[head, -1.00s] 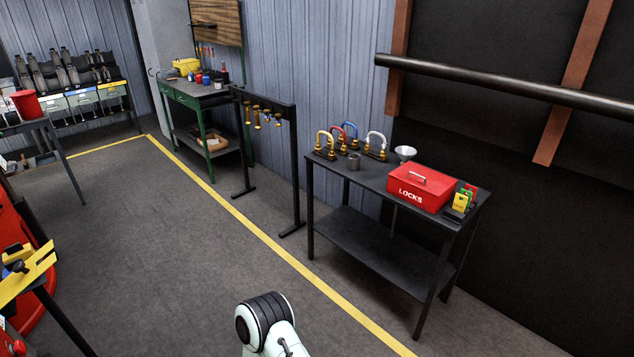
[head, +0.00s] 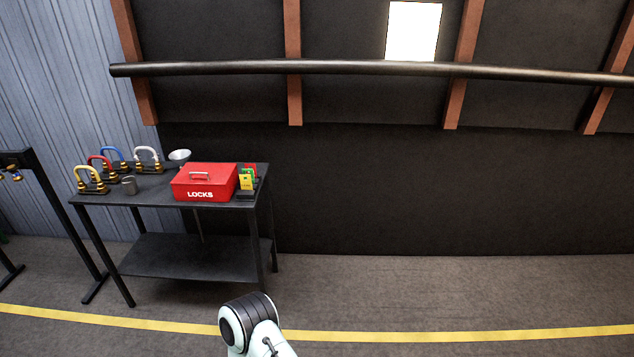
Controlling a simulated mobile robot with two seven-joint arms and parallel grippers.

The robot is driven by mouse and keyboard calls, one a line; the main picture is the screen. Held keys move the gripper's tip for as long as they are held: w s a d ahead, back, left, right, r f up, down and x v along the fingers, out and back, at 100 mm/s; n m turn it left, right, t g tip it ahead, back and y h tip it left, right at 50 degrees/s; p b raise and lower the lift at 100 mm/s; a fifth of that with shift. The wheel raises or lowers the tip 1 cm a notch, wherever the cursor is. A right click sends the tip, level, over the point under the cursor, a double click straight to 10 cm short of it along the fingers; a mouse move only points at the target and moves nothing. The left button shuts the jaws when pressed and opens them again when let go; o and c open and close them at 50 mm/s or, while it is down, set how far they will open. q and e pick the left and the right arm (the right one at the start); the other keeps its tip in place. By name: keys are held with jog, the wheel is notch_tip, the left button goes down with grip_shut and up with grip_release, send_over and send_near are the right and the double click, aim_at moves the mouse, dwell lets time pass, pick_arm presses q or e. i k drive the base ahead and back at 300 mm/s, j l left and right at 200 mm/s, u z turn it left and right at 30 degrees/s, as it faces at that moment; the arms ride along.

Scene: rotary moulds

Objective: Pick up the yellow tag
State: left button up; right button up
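The yellow tag (head: 246,182) stands upright at the right end of the black table, at the front of a small holder (head: 246,195). A green tag (head: 248,173) and a red tag (head: 251,168) show partly behind it. The red LOCKS box (head: 205,182) is just to its left. Neither gripper is in view. Only a pale, black-banded link of my own arm shows at the bottom, well in front of the table.
Floor (head: 450,290) to the right is clear, before a dark wall.

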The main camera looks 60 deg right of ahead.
aim_at(247, 184)
jog(key=z, duration=1.7)
jog(key=i+l+u, duration=0.1)
jog(key=u, duration=0.9)
jog(key=i+l+u, duration=0.15)
jog(key=l+u, duration=1.05)
jog(key=l, duration=1.3)
jog(key=k+l+u, duration=0.1)
jog(key=l, duration=0.45)
